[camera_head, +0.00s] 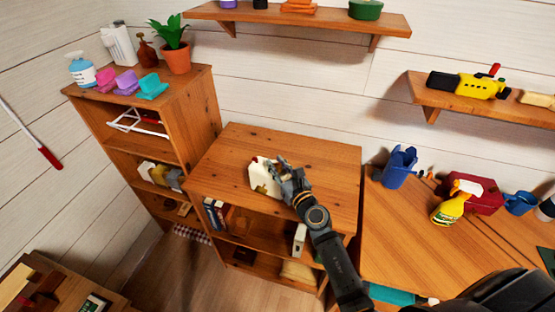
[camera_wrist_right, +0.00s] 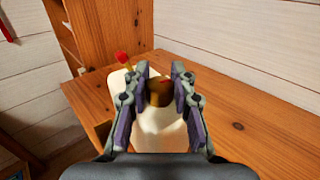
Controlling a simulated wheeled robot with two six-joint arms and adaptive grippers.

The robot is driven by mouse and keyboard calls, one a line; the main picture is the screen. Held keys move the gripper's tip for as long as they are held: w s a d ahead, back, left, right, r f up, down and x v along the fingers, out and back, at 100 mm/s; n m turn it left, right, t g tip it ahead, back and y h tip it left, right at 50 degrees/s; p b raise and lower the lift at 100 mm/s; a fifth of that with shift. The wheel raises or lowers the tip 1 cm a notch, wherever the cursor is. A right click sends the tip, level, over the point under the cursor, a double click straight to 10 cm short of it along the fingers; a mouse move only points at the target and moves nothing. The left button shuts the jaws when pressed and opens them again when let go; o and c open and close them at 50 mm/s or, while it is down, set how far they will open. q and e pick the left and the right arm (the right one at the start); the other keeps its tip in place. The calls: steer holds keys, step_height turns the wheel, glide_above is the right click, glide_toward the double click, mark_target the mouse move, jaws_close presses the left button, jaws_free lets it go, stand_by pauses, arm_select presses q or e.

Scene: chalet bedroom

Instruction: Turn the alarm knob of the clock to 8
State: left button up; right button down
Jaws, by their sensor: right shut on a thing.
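The clock (camera_head: 259,177) is a cream-white box on top of the middle wooden cabinet (camera_head: 325,160). It also shows in the right wrist view (camera_wrist_right: 158,135), below and between the fingers. A brown-gold knob (camera_wrist_right: 158,94) with a small red mark sits on the clock between my right fingers. A red-tipped piece (camera_wrist_right: 123,58) sticks up at the clock's left. My right gripper (camera_head: 276,170) is at the clock's right side; in the wrist view my right gripper (camera_wrist_right: 158,75) is closed around the knob. The clock's dial and numbers are not readable. My left gripper is not in view.
The cabinet top is otherwise bare. A taller shelf (camera_head: 190,105) with a potted plant (camera_head: 174,48) and bottles stands to the left. Wall shelves hang above.

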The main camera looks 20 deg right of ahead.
steer(key=c, duration=1.1)
jaws_free()
steer(key=s, duration=0.4)
steer(key=s+d, duration=0.1)
steer(key=s, duration=0.2)
steer(key=s+d, duration=0.1)
steer(key=s, duration=0.3)
steer(key=shift+s+d, duration=0.1)
steer(key=shift+s, duration=0.25)
